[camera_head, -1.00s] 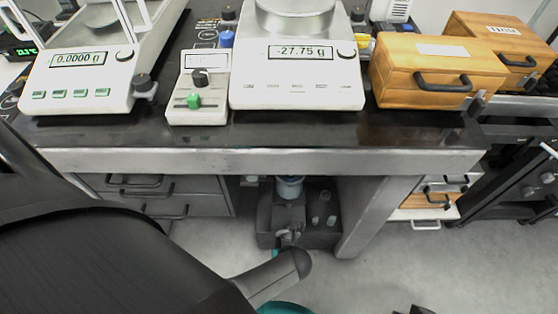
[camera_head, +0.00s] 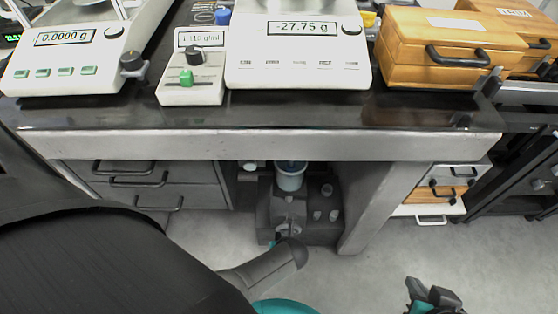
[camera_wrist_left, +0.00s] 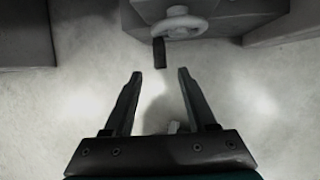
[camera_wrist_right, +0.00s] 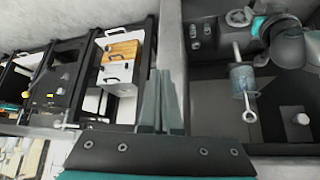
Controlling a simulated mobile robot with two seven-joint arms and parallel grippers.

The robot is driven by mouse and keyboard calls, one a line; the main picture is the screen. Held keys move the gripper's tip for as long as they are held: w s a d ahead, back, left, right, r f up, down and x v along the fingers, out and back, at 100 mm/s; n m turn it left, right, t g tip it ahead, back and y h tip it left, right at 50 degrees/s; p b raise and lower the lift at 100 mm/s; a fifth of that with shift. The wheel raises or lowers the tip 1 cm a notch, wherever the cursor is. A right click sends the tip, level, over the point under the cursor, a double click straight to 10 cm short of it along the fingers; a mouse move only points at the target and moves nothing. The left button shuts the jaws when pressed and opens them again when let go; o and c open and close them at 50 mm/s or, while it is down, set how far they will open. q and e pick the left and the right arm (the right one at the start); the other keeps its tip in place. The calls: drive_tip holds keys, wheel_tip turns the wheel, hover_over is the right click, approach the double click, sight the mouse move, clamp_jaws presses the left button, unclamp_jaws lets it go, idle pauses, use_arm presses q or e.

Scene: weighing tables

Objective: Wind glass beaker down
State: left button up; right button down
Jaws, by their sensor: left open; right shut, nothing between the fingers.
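The glass beaker (camera_head: 290,177), with bluish contents, stands under the table on a dark apparatus (camera_head: 325,229). The right wrist view also shows the beaker (camera_wrist_right: 242,78), with a metal rod and a ring in line with it. A pale handwheel (camera_wrist_left: 180,22) with a dark handle (camera_wrist_left: 160,54) is on the apparatus front in the left wrist view. My left gripper (camera_wrist_left: 157,74) is open and empty, just short of the wheel; my arm mostly hides it in the head view. My right gripper (camera_head: 433,292) is shut and empty (camera_wrist_right: 161,75), low and right of the apparatus.
The tabletop holds a balance reading 0.0000 g (camera_head: 78,60), a balance reading -27.75 g (camera_head: 297,60), a small control box (camera_head: 191,92) and wooden boxes (camera_head: 425,75). Drawers (camera_head: 140,183) and a table leg (camera_head: 372,205) flank the apparatus.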

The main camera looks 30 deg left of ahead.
use_arm(q)
drive_tip(key=shift+b+x, duration=2.05)
drive_tip(key=shift+x, duration=0.4)
drive_tip(key=shift+w+a+f+b, duration=0.15)
drive_tip(key=shift+f+b, duration=0.25)
drive_tip(key=shift+b, duration=0.05)
use_arm(e)
drive_tip(key=w+a+r+t+y, duration=0.2)
drive_tip(key=a+r+t+y, duration=0.1)
drive_tip(key=a+t, duration=0.5)
drive_tip(key=shift+r+m+t+y, duration=0.2)
drive_tip(key=shift+m+t+y, duration=0.15)
drive_tip(key=shift+y, duration=0.45)
drive_tip(key=shift+a, duration=0.1)
use_arm(q)
clamp_jaws()
